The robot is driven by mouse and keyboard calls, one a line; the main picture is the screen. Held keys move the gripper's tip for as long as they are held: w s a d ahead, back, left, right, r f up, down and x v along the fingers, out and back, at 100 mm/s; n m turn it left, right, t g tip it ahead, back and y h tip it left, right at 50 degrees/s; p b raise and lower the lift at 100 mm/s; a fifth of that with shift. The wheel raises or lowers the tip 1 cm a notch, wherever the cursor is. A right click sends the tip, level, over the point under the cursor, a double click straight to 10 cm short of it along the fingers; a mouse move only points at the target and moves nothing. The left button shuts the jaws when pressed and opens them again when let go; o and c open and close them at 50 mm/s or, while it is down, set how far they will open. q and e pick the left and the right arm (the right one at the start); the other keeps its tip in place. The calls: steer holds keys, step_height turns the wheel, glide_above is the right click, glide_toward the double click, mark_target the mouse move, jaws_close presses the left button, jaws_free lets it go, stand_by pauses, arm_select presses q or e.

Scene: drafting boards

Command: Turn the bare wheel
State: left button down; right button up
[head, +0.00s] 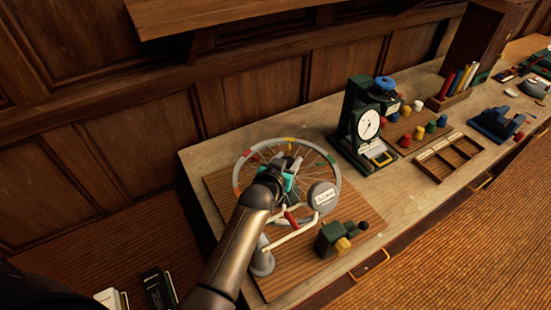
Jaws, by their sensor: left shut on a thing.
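The bare wheel (246,161) is a spoked rim without a tyre, with coloured marks around it, in a stand on the left part of the workbench in the head view. My left gripper (291,164) reaches over the wheel from below and is shut on part of it near the middle. The arm and gripper hide the hub and many spokes, so the exact part held cannot be seen. My right gripper is not in view.
The wheel stand rests on a ribbed brown mat (222,192). A grey labelled disc (322,196) and a green-and-yellow block (335,239) are close by. A dial gauge (367,124) stands to the right, then coloured knobs (418,132) and a wooden tray (447,158).

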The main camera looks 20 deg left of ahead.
arm_select(q)
steer(key=shift+a, duration=0.15)
steer(key=shift+c, duration=1.5)
jaws_free()
step_height(320, 180, up, 20)
steer(key=p, duration=0.2)
